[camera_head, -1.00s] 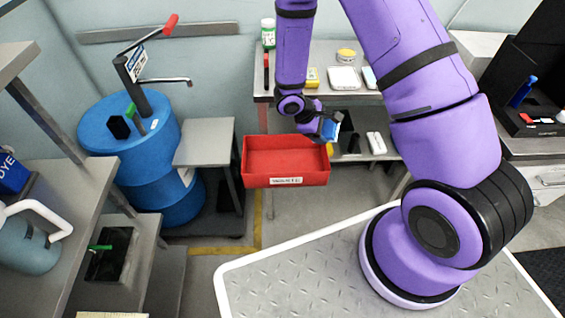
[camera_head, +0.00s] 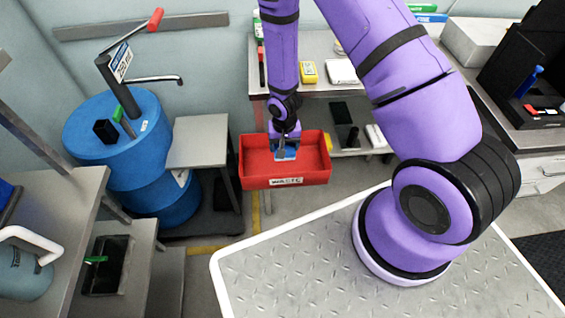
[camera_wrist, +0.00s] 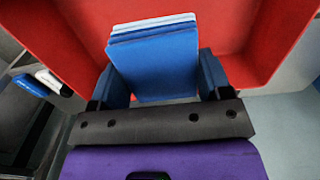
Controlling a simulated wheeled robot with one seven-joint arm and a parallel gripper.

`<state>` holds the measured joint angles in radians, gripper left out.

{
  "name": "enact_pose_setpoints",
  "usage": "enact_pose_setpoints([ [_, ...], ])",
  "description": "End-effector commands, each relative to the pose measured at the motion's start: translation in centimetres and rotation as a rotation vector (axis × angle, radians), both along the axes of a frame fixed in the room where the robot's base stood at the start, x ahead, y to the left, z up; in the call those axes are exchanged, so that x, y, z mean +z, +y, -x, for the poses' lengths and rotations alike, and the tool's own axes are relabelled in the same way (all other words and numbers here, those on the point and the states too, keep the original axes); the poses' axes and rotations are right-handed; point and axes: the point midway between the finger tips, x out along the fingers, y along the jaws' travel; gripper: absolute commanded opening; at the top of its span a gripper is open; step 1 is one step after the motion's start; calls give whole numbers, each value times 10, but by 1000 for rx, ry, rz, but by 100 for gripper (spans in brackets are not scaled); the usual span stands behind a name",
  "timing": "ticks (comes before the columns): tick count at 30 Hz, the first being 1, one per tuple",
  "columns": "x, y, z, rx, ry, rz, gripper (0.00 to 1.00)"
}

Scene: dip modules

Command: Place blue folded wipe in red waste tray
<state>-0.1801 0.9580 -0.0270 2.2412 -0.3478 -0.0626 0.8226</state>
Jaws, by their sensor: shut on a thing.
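The red waste tray (camera_head: 285,178) with a "WASTE" label shows at the centre of the head view. Its red floor and walls (camera_wrist: 262,40) fill the top of the wrist view. My gripper (camera_head: 285,152) is over the tray's inside, pointing down. It is shut on the blue folded wipe (camera_wrist: 160,65), which shows blue with paler folded layers at its far edge. The wipe (camera_head: 287,154) is small and partly hidden by the gripper in the head view. I cannot tell whether the wipe touches the tray floor.
A blue drum (camera_head: 125,150) with a pump stands left, beside a small grey stand (camera_head: 200,140). A grey shelf (camera_head: 300,60) behind the tray holds a yellow item (camera_head: 308,72) and other small things. Dark objects lie on its lower level.

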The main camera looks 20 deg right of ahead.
Motion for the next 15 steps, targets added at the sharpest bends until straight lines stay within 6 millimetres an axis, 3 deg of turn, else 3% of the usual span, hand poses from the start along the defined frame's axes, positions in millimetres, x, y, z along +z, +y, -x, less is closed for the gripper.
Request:
enact_pose_setpoints([
  [9, -46, 0, 1, -3, 2, 2, 53],
  [15, -58, 0, 0, -5, -1, 0, 53],
])
